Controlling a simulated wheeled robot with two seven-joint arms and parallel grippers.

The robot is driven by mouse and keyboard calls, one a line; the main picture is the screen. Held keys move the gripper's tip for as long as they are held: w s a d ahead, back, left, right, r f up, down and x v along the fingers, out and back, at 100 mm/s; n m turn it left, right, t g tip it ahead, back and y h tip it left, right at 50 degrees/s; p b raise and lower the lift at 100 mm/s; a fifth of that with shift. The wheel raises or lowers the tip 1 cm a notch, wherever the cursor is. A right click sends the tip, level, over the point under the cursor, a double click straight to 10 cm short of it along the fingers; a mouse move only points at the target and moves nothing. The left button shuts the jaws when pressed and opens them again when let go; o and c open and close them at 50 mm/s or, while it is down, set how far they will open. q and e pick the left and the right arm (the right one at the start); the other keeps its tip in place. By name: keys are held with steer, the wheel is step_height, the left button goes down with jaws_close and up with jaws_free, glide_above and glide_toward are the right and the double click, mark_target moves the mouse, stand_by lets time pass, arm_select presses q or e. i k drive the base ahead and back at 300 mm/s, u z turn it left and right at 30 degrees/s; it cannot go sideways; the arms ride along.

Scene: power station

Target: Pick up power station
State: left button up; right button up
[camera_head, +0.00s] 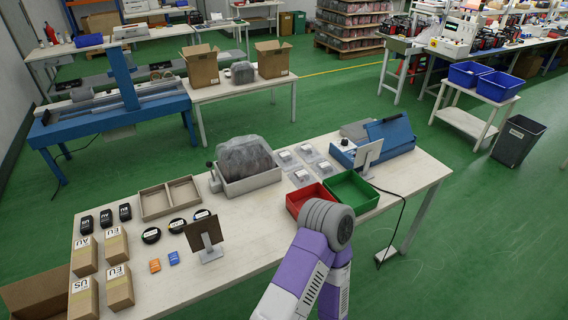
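On the white worktable (240,245) a dark, bulky object wrapped in clear plastic (245,158) sits in a grey open-topped holder (250,182). It is probably the power station, but its details are blurred by the wrap. A similar dark object (242,72) stands on the table behind, between two cardboard boxes. A purple and grey arm of mine rises from the bottom, right of centre, in front of the worktable. Its grey rounded joint is nearest the red bin. Neither gripper shows, and nothing is seen touching the wrapped object.
A red bin (309,196) and a green bin (350,192) stand right of the holder. White adapters lie behind them. A divided cardboard tray (169,198), several labelled boxes, black items and a tilted display (204,235) occupy the left. A blue machine (385,137) stands at the back right.

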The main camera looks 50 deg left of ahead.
mark_target(240, 157)
steer(key=i, duration=2.35)
steer(key=u, duration=2.35)
